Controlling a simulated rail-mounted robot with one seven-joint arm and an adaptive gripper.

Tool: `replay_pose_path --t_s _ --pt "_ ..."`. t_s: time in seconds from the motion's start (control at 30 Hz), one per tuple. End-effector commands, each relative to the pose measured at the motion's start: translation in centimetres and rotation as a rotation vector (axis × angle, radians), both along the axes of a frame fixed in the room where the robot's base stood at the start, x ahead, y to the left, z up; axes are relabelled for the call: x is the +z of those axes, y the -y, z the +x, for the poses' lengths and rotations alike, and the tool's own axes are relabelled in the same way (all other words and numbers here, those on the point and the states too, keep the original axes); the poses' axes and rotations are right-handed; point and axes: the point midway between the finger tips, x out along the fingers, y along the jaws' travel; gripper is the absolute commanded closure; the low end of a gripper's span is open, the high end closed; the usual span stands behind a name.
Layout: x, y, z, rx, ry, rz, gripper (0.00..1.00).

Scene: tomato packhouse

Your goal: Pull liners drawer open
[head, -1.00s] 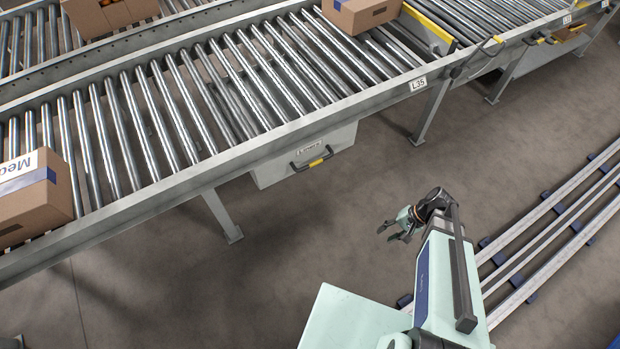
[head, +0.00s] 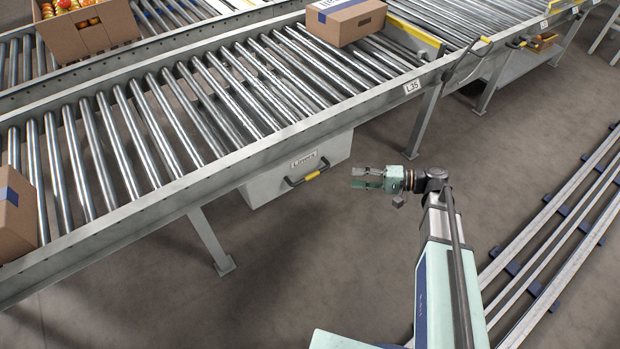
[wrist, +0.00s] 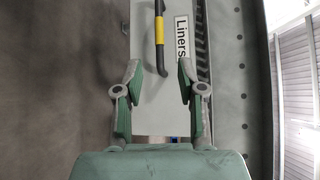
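The liners drawer (head: 258,188) is a pale grey box under the roller conveyor, and its front looks flush and shut. Its label (head: 303,159) reads "Liners" and sits above a dark bar handle (head: 292,182) with a yellow middle. My gripper (head: 358,178) is to the right of the handle, apart from it, pointing left toward the drawer front. In the wrist view my gripper (wrist: 158,80) has its green-padded fingers spread, with nothing between them. The handle (wrist: 160,38) lies ahead, roughly between the fingertips, and the label (wrist: 182,38) is to its right.
The roller conveyor (head: 215,165) runs above the drawer, with a leg (head: 210,240) to its left and another (head: 424,120) to its right. A cardboard box (head: 345,24) rides on the rollers. Floor rails (head: 545,230) lie at right. The floor before the drawer is clear.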

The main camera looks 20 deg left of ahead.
Motion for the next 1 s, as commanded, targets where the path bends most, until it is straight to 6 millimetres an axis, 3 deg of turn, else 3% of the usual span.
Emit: replay_pose_path --t_s 0.6,0.8,1.0 --pt "-2.0 -11.6 -1.7 0.002 0.000 -0.002 0.61" --pt "-2.2 -13.8 -1.9 0.000 -0.002 -0.002 0.61" --pt "-2.2 -14.6 -2.1 0.000 -0.002 -0.002 0.61"
